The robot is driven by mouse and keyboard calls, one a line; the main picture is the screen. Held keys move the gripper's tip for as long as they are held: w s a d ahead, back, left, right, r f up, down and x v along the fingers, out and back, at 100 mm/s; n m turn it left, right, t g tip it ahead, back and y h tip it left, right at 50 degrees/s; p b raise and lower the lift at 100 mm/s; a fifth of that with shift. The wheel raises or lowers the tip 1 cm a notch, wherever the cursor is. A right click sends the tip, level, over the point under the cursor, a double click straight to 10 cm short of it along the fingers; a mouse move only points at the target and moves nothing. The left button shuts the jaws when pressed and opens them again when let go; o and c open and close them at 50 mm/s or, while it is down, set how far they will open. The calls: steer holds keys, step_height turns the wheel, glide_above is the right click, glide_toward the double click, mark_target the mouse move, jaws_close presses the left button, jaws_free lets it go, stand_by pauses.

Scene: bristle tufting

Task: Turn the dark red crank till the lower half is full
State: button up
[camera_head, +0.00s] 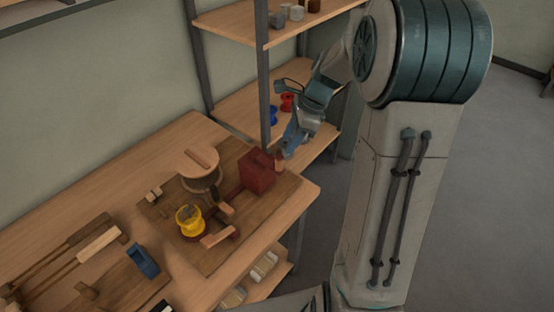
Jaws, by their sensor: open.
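A dark red box (257,172) stands on a brown board (215,258) at the right end of the workbench. At its right side is a small reddish-brown upright handle (279,159), which looks like the crank's grip. My gripper (284,150) is open and comes down from the upper right, right at the top of this handle. I cannot tell whether its fingers touch the handle or stand around it. Left of the box is a round pale wooden piece (192,166) on a darker drum. How full its lower half is cannot be seen.
A yellow spool (189,221) and wooden blocks (216,238) stand at the board's front. A blue plane (143,261) and long wooden tools (98,243) lie left. A shelf post (264,85) rises close behind my gripper; red and blue spools (287,102) sit on the shelf.

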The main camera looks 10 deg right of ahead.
mark_target(280, 156)
steer(key=x, duration=1)
steer(key=shift+s+d+p, duration=0.1)
steer(key=shift+p, duration=0.3)
steer(key=shift+c, duration=0.3)
jaws_close()
